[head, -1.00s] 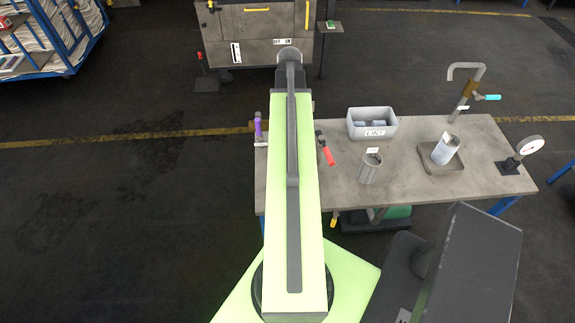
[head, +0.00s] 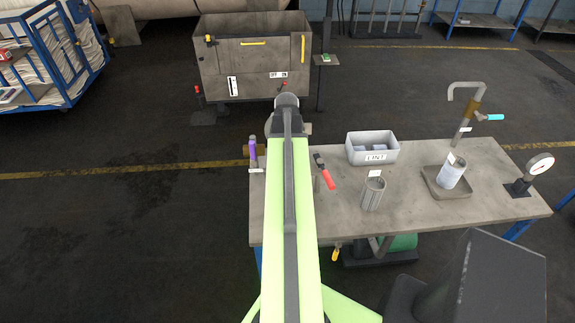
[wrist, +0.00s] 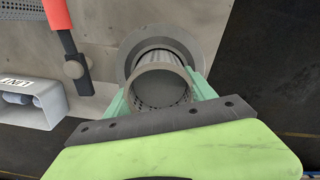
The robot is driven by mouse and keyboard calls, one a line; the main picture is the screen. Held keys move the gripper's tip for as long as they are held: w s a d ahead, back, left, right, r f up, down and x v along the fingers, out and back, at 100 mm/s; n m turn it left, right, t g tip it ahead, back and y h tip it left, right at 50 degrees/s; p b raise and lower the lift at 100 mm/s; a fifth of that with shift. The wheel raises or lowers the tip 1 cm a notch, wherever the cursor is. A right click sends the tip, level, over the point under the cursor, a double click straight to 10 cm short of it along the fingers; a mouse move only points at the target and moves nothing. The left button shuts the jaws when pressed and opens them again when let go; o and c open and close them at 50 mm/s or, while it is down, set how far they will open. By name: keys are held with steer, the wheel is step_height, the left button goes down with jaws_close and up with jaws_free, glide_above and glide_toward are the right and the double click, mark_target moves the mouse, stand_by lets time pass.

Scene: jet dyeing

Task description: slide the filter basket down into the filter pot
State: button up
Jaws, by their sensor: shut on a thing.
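In the wrist view my gripper (wrist: 160,93) has its two pale green fingers shut on the filter basket (wrist: 160,88), a grey perforated cylinder with an open near end. The basket's far end lines up with the round grey rim of the filter pot (wrist: 133,48). The dark pot mouth shows around that far end. I cannot tell how deep the basket reaches into the pot.
A red-handled clamp (head: 325,173) stands close beside the pot. A grey LINT tray (head: 372,149), a grey cylinder (head: 373,194) and a pale cylinder on a pad (head: 452,172) stand on the bench (head: 420,215). A purple-handled part (head: 252,150) is at the bench's left edge.

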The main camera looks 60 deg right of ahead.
steer(key=shift+f+b, duration=0.55)
steer(key=shift+b, duration=0.05)
steer(key=o, duration=1.6)
steer(key=shift+a, duration=0.1)
step_height(320, 180, up, 13)
steer(key=p, duration=1.3)
steer(key=shift+r, duration=0.15)
